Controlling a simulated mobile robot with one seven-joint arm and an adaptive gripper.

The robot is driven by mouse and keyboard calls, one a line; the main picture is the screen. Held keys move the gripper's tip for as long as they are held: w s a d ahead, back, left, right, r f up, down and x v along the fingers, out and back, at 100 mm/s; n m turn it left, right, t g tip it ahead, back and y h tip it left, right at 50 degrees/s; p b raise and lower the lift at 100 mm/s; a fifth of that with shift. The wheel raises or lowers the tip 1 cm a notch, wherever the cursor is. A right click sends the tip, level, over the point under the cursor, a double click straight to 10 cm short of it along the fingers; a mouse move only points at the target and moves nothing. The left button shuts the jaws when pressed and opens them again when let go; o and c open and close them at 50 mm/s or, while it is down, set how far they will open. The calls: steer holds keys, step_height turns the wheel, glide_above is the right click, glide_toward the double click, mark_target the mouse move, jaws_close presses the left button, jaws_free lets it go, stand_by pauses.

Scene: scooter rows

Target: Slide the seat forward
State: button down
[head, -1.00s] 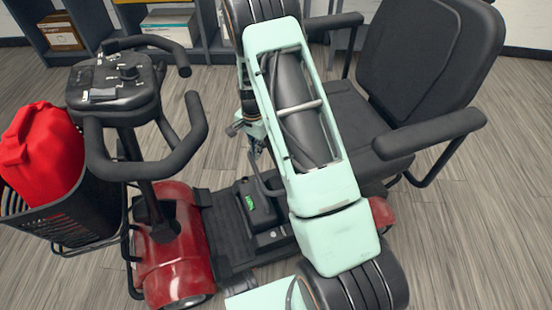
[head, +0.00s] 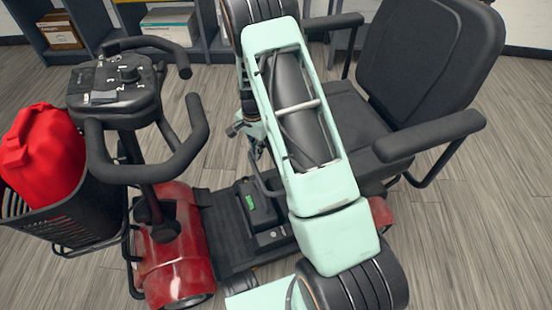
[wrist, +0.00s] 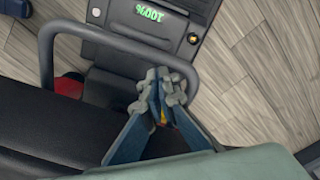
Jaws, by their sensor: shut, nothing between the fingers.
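The black scooter seat (head: 425,65) faces left in the head view, with padded armrests. In the wrist view a dark seat edge (wrist: 50,125) fills the lower left. A bent dark bar (wrist: 110,40) loops out beside the seat edge. It also shows in part behind my arm in the head view. My gripper (wrist: 160,80) is shut and empty, its fingertips at the bar in the wrist view. I cannot tell whether they touch it. My arm hides the seat's near front and most of the gripper in the head view.
A black box with a green display (head: 251,202) sits on the scooter deck (head: 220,235). The handlebars (head: 195,130) and steering column stand left of my arm. Shelves (head: 90,25) stand behind; wooden floor is open at the right.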

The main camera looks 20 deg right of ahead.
step_height(320, 180, up, 16)
steer(key=p, duration=1)
stand_by(0.5)
steer(key=shift+r, duration=0.15)
